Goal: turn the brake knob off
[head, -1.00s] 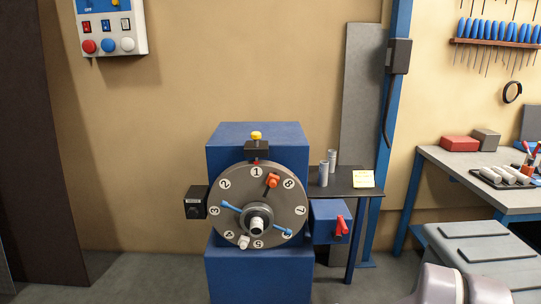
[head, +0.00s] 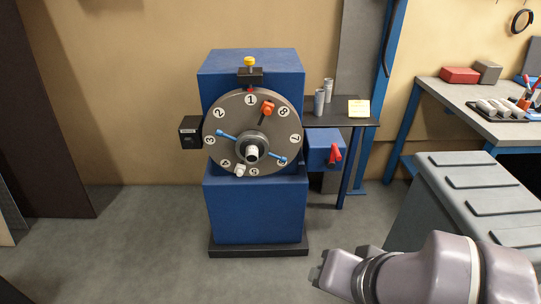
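A blue machine (head: 255,208) stands in the middle of the head view with a round grey dial (head: 225,160) numbered around its face. A red handle (head: 335,154) is on the blue box (head: 318,146) at the machine's right side. A small black box (head: 190,132) is at the dial's left. I cannot tell which part, if any, is the brake knob; no label for it is readable. My grey arm (head: 430,265) shows at the lower right, apart from the machine. I cannot make out my gripper's fingers.
A small dark table (head: 340,119) with two grey cylinders and a yellow note stands behind the machine's right side. A grey ridged chest (head: 450,210) and a workbench (head: 480,105) are at the right. The floor left of the machine is clear.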

